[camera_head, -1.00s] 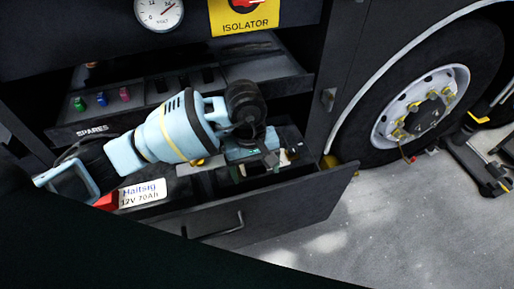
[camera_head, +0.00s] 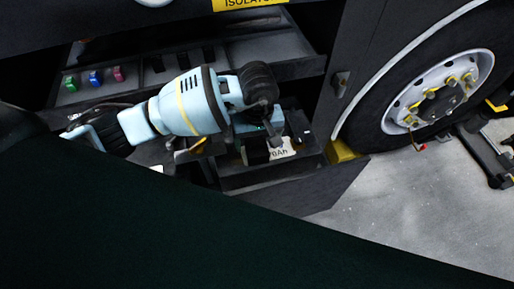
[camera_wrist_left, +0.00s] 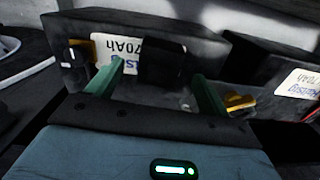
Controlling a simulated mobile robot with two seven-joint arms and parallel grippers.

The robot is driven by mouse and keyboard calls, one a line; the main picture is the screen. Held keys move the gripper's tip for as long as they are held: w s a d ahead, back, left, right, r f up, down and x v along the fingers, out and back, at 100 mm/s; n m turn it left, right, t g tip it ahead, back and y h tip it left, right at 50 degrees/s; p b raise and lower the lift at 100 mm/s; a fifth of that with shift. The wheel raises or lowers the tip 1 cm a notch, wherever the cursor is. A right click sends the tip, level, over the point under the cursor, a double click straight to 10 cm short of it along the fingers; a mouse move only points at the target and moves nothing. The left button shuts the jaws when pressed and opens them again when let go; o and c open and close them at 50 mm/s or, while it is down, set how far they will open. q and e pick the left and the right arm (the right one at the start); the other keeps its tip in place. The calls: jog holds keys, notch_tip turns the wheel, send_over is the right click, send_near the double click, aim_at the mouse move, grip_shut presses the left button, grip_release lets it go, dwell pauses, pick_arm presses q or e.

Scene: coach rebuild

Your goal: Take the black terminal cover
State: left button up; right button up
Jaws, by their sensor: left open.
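My left gripper (camera_head: 264,146) reaches from the left into the open battery drawer, and its arm hides much of the drawer. In the left wrist view the green fingers of the gripper (camera_wrist_left: 160,82) are apart. A black block-like piece, seemingly the black terminal cover (camera_wrist_left: 162,62), shows between and beyond the fingertips against a dark battery (camera_wrist_left: 205,38). It partly hides the white 70Ah label (camera_wrist_left: 104,50). I cannot tell whether the fingers touch it. In the head view the cover is too small and dark to make out clearly. My right gripper is not in view.
A second labelled battery (camera_wrist_left: 285,75) stands at the right in the wrist view, with a yellow-orange part (camera_wrist_left: 240,102) near it. A shelf (camera_head: 135,92) with coloured spares lies behind the drawer (camera_head: 310,188). A wheel (camera_head: 440,95) stands at right.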

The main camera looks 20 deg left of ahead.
aim_at(257, 143)
pick_arm(q)
jog(key=f, duration=0.5)
jog(key=shift+w+a, duration=0.2)
jog(key=shift+w, duration=0.1)
jog(key=c, duration=1.1)
jog(key=shift+o, duration=0.2)
notch_tip(257, 143, up, 10)
jog(key=shift+r, duration=0.1)
